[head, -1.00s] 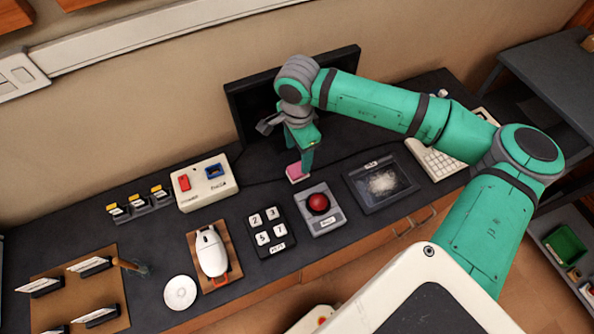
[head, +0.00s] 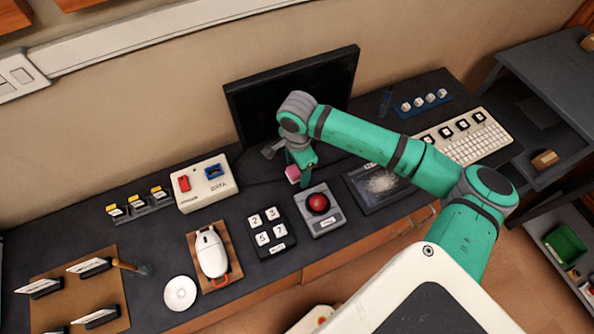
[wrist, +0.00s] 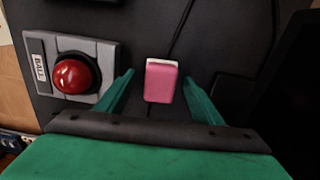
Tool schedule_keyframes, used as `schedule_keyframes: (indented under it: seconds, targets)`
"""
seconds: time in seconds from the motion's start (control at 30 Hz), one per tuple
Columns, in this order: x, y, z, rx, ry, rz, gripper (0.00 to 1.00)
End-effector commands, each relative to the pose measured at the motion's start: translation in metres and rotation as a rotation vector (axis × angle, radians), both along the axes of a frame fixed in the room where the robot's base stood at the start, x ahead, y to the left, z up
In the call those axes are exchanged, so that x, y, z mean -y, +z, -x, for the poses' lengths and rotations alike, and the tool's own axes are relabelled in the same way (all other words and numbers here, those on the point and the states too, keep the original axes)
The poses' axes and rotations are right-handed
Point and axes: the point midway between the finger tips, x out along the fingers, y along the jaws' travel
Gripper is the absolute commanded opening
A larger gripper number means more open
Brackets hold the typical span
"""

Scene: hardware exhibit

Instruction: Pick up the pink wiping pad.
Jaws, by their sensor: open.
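The pink wiping pad (wrist: 161,82) is a small pink block with a pale edge. In the wrist view it lies on the dark desktop between my gripper's two green fingers, with a gap on each side. In the head view the pad (head: 292,173) is partly hidden by my gripper (head: 305,178), which is low over the desk in front of the monitor. My gripper (wrist: 163,90) is open, with its fingers on either side of the pad and nothing held.
A red ball device (head: 318,203) stands close to the gripper, on the left in the wrist view (wrist: 75,76). The black monitor (head: 290,95) is behind. A dusty tablet (head: 375,186) lies to the right, and a number keypad (head: 271,231) to the left. A cable runs behind the pad.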

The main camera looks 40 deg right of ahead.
Motion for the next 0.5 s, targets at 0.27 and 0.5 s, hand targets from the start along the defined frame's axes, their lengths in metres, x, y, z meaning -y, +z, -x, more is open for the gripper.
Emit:
schedule_keyframes:
  seconds: [0.27, 0.5]
  targets:
    - [-0.0003, 0.0002, -0.0002, 0.000, 0.001, 0.000, 0.35]
    - [-0.0004, 0.0003, -0.0002, 0.000, 0.001, 0.000, 0.17]
